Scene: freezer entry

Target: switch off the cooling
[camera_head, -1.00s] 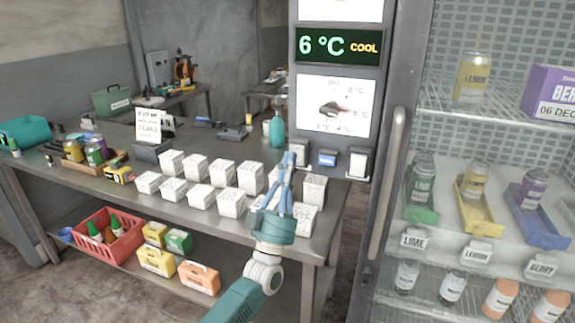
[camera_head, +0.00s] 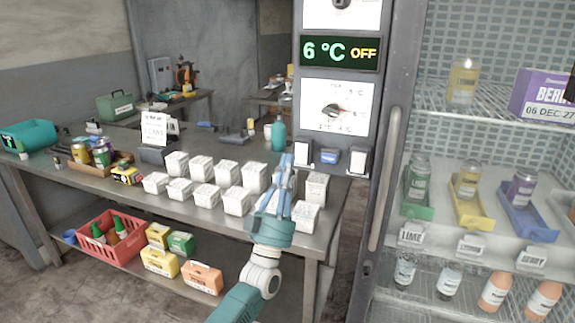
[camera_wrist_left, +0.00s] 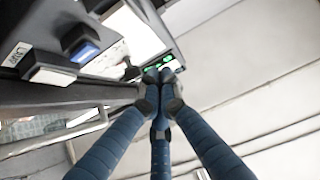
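The cooler's control column shows a display (camera_head: 339,51) reading "6 °C OFF". Below it is a white dial plate with a dark knob (camera_head: 333,110). Under the plate sit three switches: a white left one (camera_head: 303,154), a blue middle one (camera_head: 329,158) and a white right one (camera_head: 357,161). My left gripper (camera_head: 285,163) has its blue fingers drawn together, pointing up, left of the left switch in the picture; contact cannot be told. In the left wrist view the fingertips (camera_wrist_left: 159,78) meet, empty, with the blue switch (camera_wrist_left: 84,48) at upper left. My right gripper is not seen.
A steel table (camera_head: 95,165) with several white boxes (camera_head: 227,173) stands left of the column. A red basket (camera_head: 110,240) and cartons lie on its lower shelf. The glass-doored cooler with its upright handle (camera_head: 386,180) stands right, holding jars and bottles.

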